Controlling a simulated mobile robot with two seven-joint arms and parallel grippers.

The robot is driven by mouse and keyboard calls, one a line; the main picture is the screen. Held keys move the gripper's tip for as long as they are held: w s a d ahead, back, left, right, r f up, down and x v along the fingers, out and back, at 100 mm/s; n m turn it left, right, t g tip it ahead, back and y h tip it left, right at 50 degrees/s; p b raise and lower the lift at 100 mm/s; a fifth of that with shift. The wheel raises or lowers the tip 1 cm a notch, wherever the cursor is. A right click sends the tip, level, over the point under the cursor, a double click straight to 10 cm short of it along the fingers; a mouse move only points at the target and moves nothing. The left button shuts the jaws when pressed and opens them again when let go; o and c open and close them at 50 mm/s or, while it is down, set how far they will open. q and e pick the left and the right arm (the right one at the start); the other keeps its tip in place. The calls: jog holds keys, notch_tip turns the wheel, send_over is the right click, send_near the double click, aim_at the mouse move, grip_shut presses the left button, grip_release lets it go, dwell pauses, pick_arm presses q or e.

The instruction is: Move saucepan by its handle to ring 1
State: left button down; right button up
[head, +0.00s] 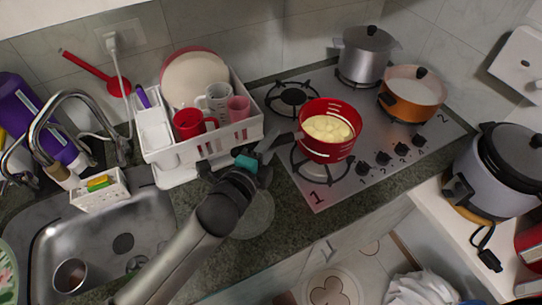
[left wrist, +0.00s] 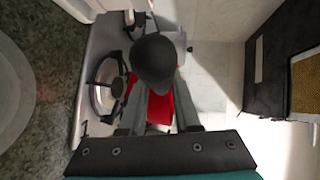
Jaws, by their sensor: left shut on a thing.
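The red saucepan (head: 328,149), with pale yellow pieces of food in it, is over the left side of the hob. Ring 1 (head: 312,173), beside the printed "1", shows partly below the pan; I cannot tell whether the pan touches its grate. My left gripper (head: 274,143) comes in from the left and is shut on the saucepan's handle. In the left wrist view, the dark handle (left wrist: 153,64) is between the fingers (left wrist: 160,108). A red patch of the pan (left wrist: 182,104) shows behind them, and the bare ring 1 (left wrist: 108,88) lies to their left.
An empty ring (head: 293,96) is behind the saucepan. A lidded steel pot (head: 365,55) and an orange pot (head: 412,94) occupy the back and right of the hob (head: 345,188). A white dish rack (head: 210,144) stands left of the hob, close to my gripper.

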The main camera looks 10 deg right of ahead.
pick_arm(q)
jog(key=shift+d+f+b, duration=0.1)
jog(key=shift+f+b, duration=0.45)
jog(key=shift+f, duration=1.3)
jog(key=shift+f, duration=0.2)
jog(key=c, duration=0.6)
grip_release()
jog(key=shift+f, duration=0.2)
jog(key=shift+r, duration=0.1)
jog(key=v, duration=1.2)
